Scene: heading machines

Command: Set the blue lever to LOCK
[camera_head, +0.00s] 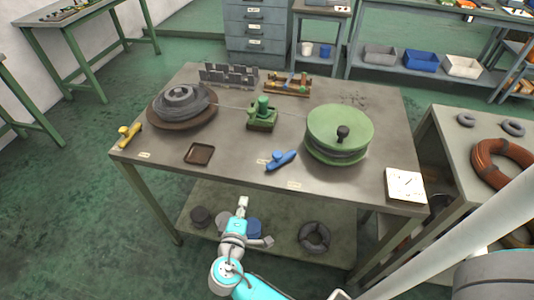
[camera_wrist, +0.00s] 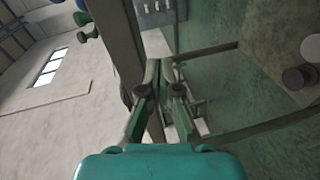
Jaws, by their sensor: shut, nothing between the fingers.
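The blue lever (camera_head: 281,160) sits on the front part of the workbench (camera_head: 235,165), left of the large green reel. It lies slanted, from lower left to upper right. A small pale label is beside its left end and another lies in front near the bench edge; their words are too small to read. My gripper (camera_head: 242,203) is below the bench's front edge, in front of and left of the lever, and not touching it. In the wrist view my gripper (camera_wrist: 161,72) is shut and empty. Small blue shapes at that view's upper left cannot be identified surely.
On the bench stand a green reel (camera_head: 339,130) with a black knob, a grey coil (camera_head: 183,100), a green device (camera_head: 263,115), a yellow lever (camera_head: 129,135) and a brown tray (camera_head: 199,154). Below, the lower shelf (camera_head: 285,245) holds several dark rolls. Floor at left is clear.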

